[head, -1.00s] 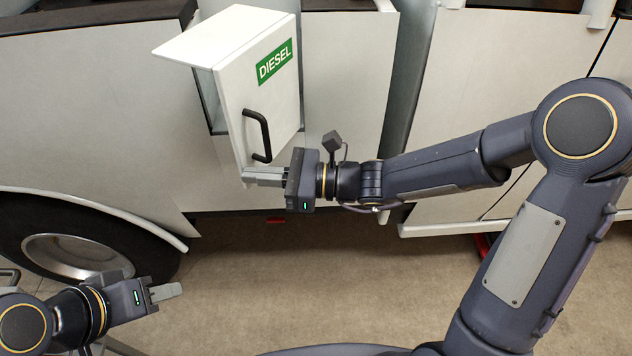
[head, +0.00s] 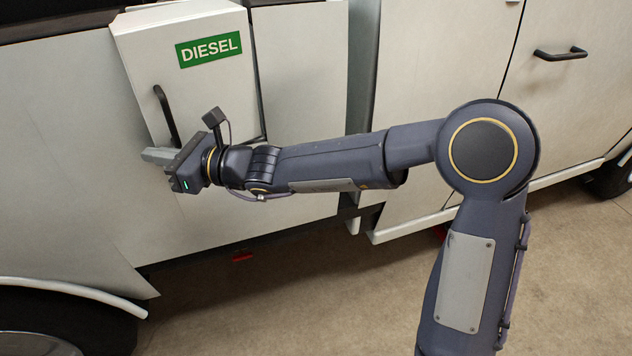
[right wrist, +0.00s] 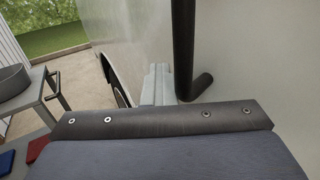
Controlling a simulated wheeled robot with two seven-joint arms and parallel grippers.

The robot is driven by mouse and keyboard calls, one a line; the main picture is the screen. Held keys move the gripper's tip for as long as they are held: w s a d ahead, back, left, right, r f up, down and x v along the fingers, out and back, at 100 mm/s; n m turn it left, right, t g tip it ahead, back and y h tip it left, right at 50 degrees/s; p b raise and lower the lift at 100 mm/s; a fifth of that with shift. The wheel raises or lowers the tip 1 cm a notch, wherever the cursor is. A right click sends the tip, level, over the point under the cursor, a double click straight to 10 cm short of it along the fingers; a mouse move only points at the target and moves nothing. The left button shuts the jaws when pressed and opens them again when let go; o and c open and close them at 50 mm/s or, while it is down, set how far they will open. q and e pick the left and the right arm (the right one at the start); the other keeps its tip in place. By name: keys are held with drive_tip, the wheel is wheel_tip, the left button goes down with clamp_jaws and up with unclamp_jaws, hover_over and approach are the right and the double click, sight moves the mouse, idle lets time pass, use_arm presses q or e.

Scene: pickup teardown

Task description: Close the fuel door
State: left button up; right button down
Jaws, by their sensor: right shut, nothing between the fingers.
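The fuel door (head: 205,95) is a white panel with a green DIESEL label (head: 209,49) and a black bar handle (head: 166,115). In the head view it faces me and lies close to the vehicle's side; I cannot tell whether it is fully flush. My right gripper (head: 157,157) is shut and empty, at the door's lower left below the handle. In the right wrist view its fingers (right wrist: 155,85) are together beside the handle (right wrist: 184,50), alongside the pale panel. I cannot tell whether they touch the door. My left gripper is out of view.
The white vehicle side (head: 60,150) runs across the view, with a wheel (head: 40,335) at lower left. Another black handle (head: 560,54) is on a panel at right. The right wrist view shows a grey table (right wrist: 38,108) at left.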

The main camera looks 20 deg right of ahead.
drive_tip(key=shift+w+a+r, duration=0.1)
drive_tip(key=shift+w, duration=1.25)
drive_tip(key=shift+s, duration=0.1)
